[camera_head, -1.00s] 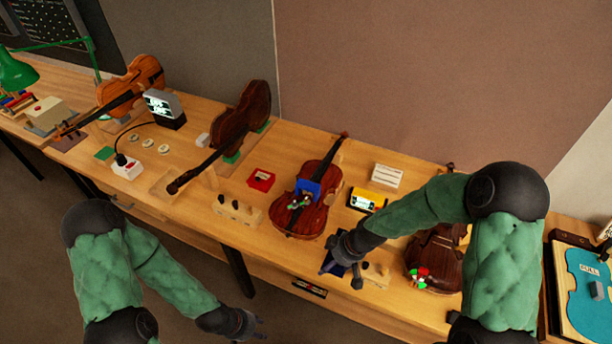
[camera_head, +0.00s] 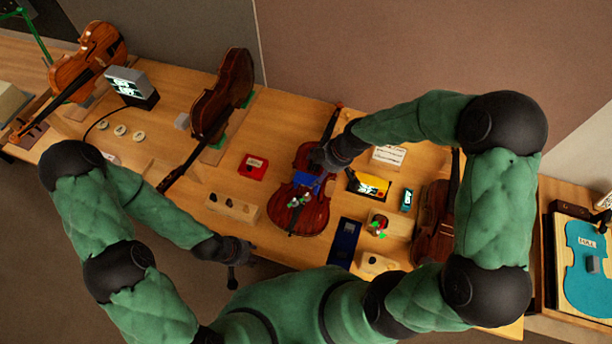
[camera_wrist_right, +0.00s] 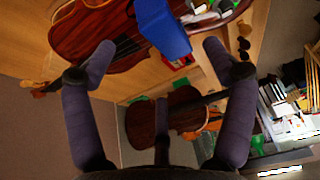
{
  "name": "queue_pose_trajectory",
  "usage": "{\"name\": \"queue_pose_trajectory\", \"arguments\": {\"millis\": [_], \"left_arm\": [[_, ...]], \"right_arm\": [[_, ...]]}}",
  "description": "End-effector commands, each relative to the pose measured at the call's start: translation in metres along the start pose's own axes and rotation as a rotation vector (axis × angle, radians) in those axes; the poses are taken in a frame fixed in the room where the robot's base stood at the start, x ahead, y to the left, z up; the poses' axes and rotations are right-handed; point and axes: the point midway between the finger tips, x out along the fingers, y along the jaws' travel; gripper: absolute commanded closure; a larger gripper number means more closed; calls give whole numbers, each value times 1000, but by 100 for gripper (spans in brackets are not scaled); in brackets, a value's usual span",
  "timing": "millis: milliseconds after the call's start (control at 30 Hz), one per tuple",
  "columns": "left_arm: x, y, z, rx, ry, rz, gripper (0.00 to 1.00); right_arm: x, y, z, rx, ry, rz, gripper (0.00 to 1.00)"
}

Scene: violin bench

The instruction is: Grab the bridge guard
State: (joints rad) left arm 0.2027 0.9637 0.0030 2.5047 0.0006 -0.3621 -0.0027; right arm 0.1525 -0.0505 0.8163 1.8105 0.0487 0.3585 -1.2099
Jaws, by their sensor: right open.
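The bridge guard appears to be the blue piece (camera_head: 307,180) standing over the middle of the central violin (camera_head: 315,212). The blue piece also shows at the top of the right wrist view (camera_wrist_right: 162,25). My right gripper (camera_head: 318,165) is just above and behind it in the head view and partly hides it. In the right wrist view, my right gripper's fingers (camera_wrist_right: 157,50) are spread apart with nothing between their tips, and the blue piece lies just beyond them. My left gripper (camera_head: 240,262) is at the bench's front edge, away from the violin; its jaw opening is unclear.
A red box (camera_head: 252,167) and a wooden block (camera_head: 233,208) lie left of the violin. A yellow device (camera_head: 370,186), a dark blue tray (camera_head: 344,243) and another violin (camera_head: 433,222) lie to the right.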

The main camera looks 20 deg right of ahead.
Motion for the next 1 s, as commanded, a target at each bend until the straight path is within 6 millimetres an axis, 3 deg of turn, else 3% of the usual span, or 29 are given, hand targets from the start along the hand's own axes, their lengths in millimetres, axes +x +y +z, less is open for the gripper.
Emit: {"name": "queue_pose_trajectory", "arguments": {"millis": [100,367,700,1000], "left_arm": [[0,0,-1,0,1,0,60],[-2,1,-1,0,2,0,60],[-8,3,-1,0,2,0,60],[-8,3,-1,0,2,0,60]], "right_arm": [[16,0,0,0,0,-1,16],[32,-1,-3,0,0,0,16],[72,-3,-8,1,0,0,16],[77,-2,-8,1,1,2,16]]}}
